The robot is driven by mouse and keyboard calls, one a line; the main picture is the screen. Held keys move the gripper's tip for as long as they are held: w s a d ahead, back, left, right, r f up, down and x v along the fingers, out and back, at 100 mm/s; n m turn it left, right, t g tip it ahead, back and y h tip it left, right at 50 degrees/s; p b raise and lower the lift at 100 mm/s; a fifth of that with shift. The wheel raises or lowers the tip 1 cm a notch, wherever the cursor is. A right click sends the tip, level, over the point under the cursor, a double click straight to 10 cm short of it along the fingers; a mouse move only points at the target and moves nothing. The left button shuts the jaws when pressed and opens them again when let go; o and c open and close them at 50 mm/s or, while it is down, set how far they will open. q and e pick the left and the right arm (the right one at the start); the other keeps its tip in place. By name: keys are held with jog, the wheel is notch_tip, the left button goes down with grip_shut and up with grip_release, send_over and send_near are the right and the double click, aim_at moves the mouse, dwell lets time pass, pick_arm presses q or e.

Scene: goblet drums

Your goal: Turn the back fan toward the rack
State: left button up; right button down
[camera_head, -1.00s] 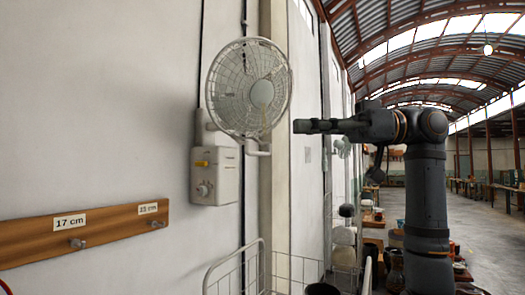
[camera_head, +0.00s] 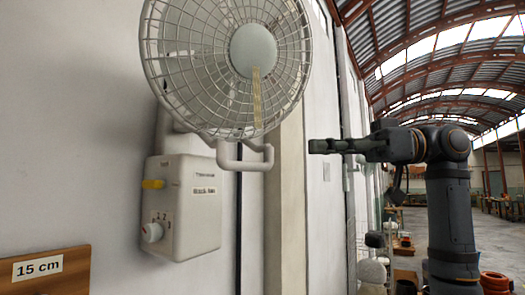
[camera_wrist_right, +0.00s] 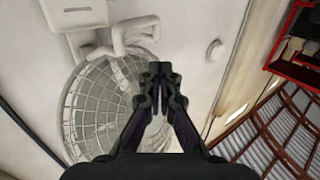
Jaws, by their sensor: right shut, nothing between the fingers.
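A white caged fan (camera_head: 235,60) on the wall fills the upper left of the head view, its top cut off. A bent white handle (camera_head: 245,160) hangs below its cage. My right gripper (camera_head: 314,146) is shut and empty, to the right of the handle and apart from it in the picture. In the right wrist view the gripper (camera_wrist_right: 160,70) overlaps the right side of the fan cage (camera_wrist_right: 95,110); I cannot tell whether it touches. From these frames I cannot tell whether this is the back fan. My left gripper is not in view.
A white control box (camera_head: 185,205) with a yellow switch and a dial is on the wall below the fan. A wooden board (camera_head: 70,275) labelled 15 cm is at the lower left. A pale pillar (camera_head: 290,200) stands behind the handle. Open hall lies at right.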

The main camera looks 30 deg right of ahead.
aim_at(268, 147)
jog(key=p+x, duration=0.1)
jog(key=x, duration=0.3)
jog(key=p+x, duration=0.2)
jog(key=x, duration=0.3)
jog(key=shift+w+r, duration=0.1)
jog(key=shift+w, duration=0.45)
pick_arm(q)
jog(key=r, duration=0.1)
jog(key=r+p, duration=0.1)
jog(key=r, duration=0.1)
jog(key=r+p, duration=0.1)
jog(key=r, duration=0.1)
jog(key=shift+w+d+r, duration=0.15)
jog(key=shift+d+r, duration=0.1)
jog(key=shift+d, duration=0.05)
pick_arm(e)
jog(key=x, duration=0.4)
jog(key=shift+s, duration=0.1)
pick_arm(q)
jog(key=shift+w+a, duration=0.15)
